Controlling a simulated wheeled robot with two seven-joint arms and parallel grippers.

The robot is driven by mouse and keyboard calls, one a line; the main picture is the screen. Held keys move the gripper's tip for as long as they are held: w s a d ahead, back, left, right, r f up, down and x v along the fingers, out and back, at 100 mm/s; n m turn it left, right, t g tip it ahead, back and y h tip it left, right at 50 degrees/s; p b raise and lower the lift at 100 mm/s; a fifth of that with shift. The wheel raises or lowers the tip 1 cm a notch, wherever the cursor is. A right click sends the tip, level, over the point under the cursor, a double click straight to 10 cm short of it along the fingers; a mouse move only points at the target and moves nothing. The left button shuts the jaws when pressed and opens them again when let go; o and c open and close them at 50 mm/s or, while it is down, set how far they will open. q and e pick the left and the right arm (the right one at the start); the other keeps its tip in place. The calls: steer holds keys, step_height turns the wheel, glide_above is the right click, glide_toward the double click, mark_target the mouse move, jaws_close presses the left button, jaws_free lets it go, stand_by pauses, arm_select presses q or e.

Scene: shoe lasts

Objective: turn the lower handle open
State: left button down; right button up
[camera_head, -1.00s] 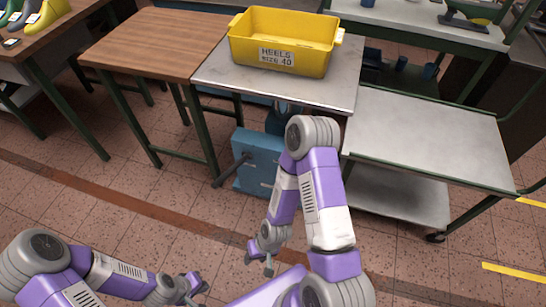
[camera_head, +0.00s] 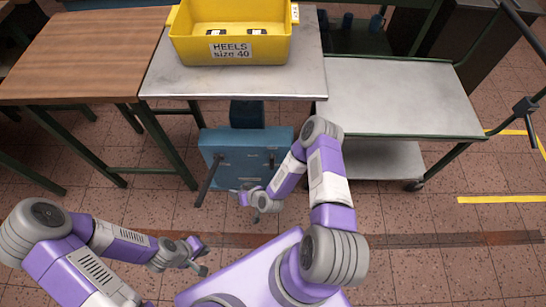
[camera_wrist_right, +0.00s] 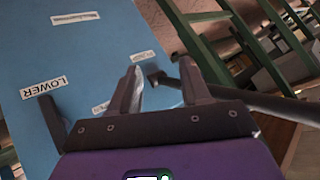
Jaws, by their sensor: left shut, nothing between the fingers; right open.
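A blue box (camera_head: 240,155) stands under the metal-topped table. In the right wrist view its panel (camera_wrist_right: 75,45) fills the left side and carries a "LOWER" label (camera_wrist_right: 43,87). The dark lower handle (camera_wrist_right: 53,118) sticks out beside that label, left of the fingers; it looks like the small dark bar (camera_head: 271,160) on the box's right side. My right gripper (camera_wrist_right: 160,66) is open and empty in front of the panel, apart from the lower handle; it also shows in the head view (camera_head: 244,194). My left gripper (camera_head: 203,256) is shut and empty, low at the left.
A long black lever (camera_wrist_right: 235,97) juts from the panel, passing behind the right finger; it shows on the box's left side (camera_head: 207,180). A yellow "HEELS size 40" bin (camera_head: 232,35) stands on the metal-topped table (camera_head: 165,80). A grey trolley (camera_head: 400,100) stands at right.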

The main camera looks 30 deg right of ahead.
steer(key=w+d+f+m+t+h, duration=0.2)
steer(key=w+d+t+h, duration=0.2)
steer(key=d+t, duration=0.15)
steer(key=m+h+p, duration=0.1)
steer(key=m+h, duration=0.2)
steer(key=h, duration=0.6)
glide_toward(272, 161)
steer(key=w+d+f, duration=0.1)
steer(key=w+d, duration=0.1)
steer(key=w, duration=0.1)
steer(key=shift+w+d+f+t+h, duration=0.1)
steer(key=shift+w+d+t+h, duration=0.05)
steer(key=shift+w+t+h, duration=0.15)
steer(key=b+x, duration=0.2)
steer(key=x, duration=0.4)
steer(key=shift+w+d, duration=0.1)
steer(key=shift+w, duration=0.25)
steer(key=shift+c, duration=0.5)
jaws_close()
